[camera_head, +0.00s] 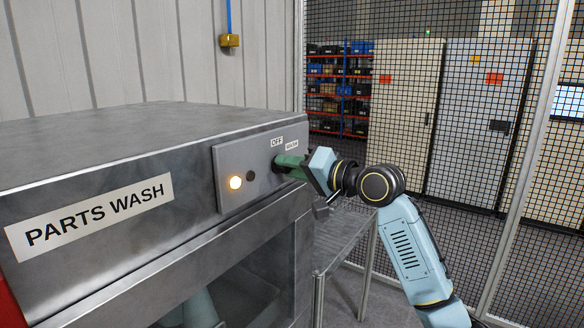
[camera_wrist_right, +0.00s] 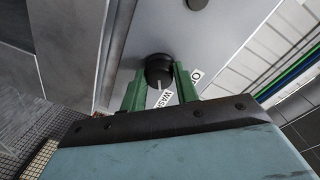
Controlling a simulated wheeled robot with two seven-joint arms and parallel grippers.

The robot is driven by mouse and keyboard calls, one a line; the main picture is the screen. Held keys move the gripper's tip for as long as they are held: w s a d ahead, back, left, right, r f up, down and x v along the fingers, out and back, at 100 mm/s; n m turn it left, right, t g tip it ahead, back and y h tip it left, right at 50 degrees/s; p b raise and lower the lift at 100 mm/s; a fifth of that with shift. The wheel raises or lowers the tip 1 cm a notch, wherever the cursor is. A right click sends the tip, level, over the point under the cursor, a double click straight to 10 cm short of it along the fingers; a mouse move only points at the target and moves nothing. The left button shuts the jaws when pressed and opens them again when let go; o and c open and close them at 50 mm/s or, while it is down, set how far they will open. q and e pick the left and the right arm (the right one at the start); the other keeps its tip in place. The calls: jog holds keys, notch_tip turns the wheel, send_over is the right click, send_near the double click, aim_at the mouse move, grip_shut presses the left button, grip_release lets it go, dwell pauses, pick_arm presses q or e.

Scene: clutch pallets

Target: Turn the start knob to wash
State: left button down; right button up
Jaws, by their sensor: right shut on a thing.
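The start knob (camera_wrist_right: 158,68) is a round black knob with a white mark, on the grey panel (camera_head: 228,165) of the parts washer (camera_head: 120,125). In the right wrist view its mark points toward the WASH label (camera_wrist_right: 163,99). The OFF label (camera_wrist_right: 195,75) is to the right of the knob. My right gripper (camera_head: 280,163) reaches the panel below the OFF and WASH labels (camera_head: 291,146). Its green fingers stand on either side of the knob in the right wrist view (camera_wrist_right: 159,74) and are shut on it. In the head view the gripper hides the knob. My left gripper is not in view.
A metal rack table (camera_head: 340,240) stands beside the washer. A black mesh fence (camera_head: 430,60) closes off the cabinets behind.

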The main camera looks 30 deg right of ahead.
jog(key=o, duration=1)
jog(key=shift+s, duration=0.1)
jog(key=shift+b+v, duration=2.05)
jog(key=shift+v, duration=4.6)
jog(key=shift+f, duration=0.1)
